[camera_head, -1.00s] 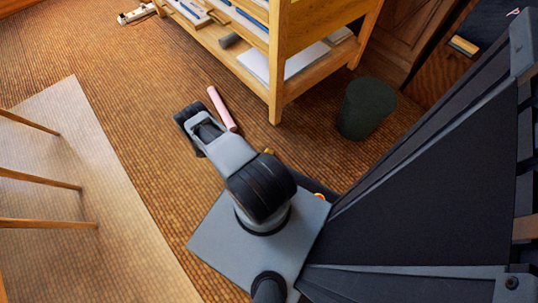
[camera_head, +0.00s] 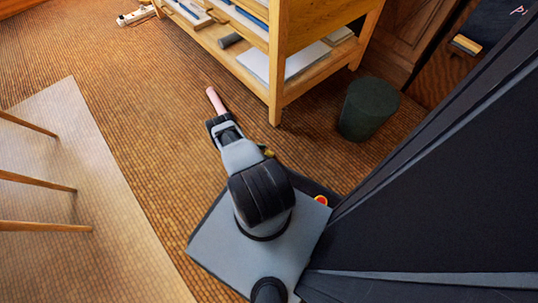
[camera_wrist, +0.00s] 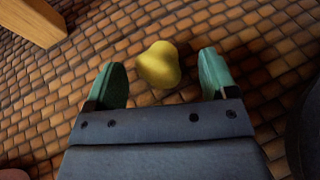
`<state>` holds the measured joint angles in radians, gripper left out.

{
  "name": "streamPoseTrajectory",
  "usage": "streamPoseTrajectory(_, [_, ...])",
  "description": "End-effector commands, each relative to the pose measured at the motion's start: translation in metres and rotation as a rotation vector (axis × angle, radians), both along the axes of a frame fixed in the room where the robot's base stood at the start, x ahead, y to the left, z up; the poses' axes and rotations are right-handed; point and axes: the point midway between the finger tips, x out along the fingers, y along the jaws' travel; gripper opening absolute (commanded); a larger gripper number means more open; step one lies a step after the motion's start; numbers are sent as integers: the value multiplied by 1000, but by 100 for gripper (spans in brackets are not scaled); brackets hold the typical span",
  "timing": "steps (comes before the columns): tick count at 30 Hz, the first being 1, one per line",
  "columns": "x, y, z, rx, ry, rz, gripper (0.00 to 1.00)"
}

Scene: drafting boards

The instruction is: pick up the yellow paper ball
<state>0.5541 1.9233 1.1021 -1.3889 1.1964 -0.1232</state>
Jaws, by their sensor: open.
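The yellow paper ball (camera_wrist: 160,64) rests on the brown tiled floor in the wrist view. It lies just ahead of and between the green fingertips of my gripper (camera_wrist: 160,78), with a gap on each side. The gripper is open and nothing is held. In the head view only a small part of the ball (camera_head: 268,153) shows beside my arm, which covers the rest. My gripper's fingers are hidden behind the arm in that view.
A pink roll (camera_head: 215,100) lies on the floor just beyond my arm. A wooden shelf unit (camera_head: 275,75) stands behind, its leg (camera_wrist: 35,20) near the ball. A dark green bin (camera_head: 367,110) stands at right. A pale mat (camera_head: 85,185) lies at left.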

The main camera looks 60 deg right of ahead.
Motion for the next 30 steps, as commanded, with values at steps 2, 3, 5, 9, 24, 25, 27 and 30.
streamPoseTrajectory(2, [-7,-9,-6,0,0,-5,79])
streamPoseTrajectory(3, [-10,-13,-9,1,-1,-5,79])
streamPoseTrajectory(5, [-15,-20,-11,1,1,-5,79])
streamPoseTrajectory(9, [-23,-30,-15,0,0,-4,79])
streamPoseTrajectory(24, [-26,-35,-16,0,0,-1,65])
streamPoseTrajectory(25, [-26,-35,-16,0,0,-1,62])
streamPoseTrajectory(27, [-26,-35,-16,0,0,-1,56])
streamPoseTrajectory(30, [-26,-35,-16,0,0,-1,46])
